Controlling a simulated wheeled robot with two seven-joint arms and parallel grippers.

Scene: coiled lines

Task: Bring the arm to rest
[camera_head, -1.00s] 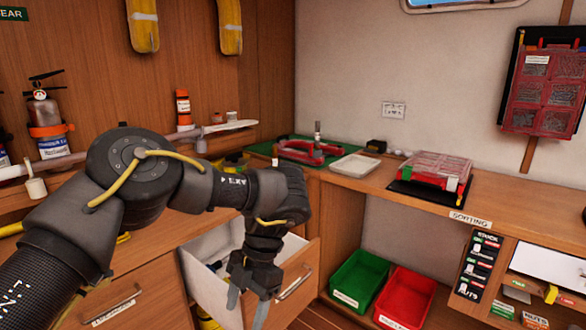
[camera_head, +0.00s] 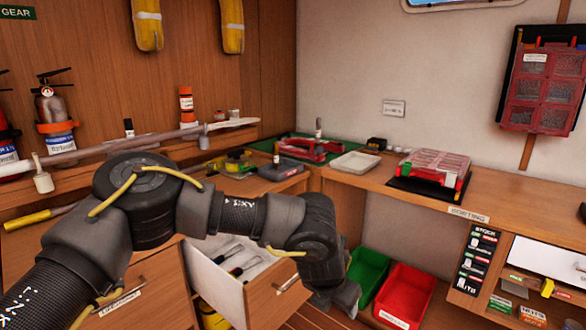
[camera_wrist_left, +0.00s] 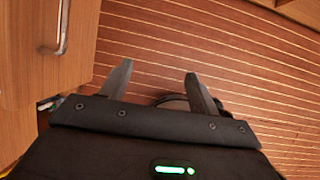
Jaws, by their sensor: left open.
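My left arm (camera_head: 235,215) comes in from the left in the head view, elbow raised, with its forearm reaching right and bending down in front of an open drawer (camera_head: 262,285). The wrist end hangs over the floor, and the fingertips are hidden or cut off there. In the left wrist view my left gripper (camera_wrist_left: 155,85) shows two dark fingers spread apart with nothing between them. They point over the striped wooden floor (camera_wrist_left: 220,60). My right arm is not in view.
The drawer holds several tools. A green bin (camera_head: 367,273) and a red bin (camera_head: 405,297) stand right of my wrist. A red organiser case (camera_head: 437,165) and a white tray (camera_head: 355,163) lie on the counter. A drawer front with handle (camera_wrist_left: 62,30) is left of the fingers.

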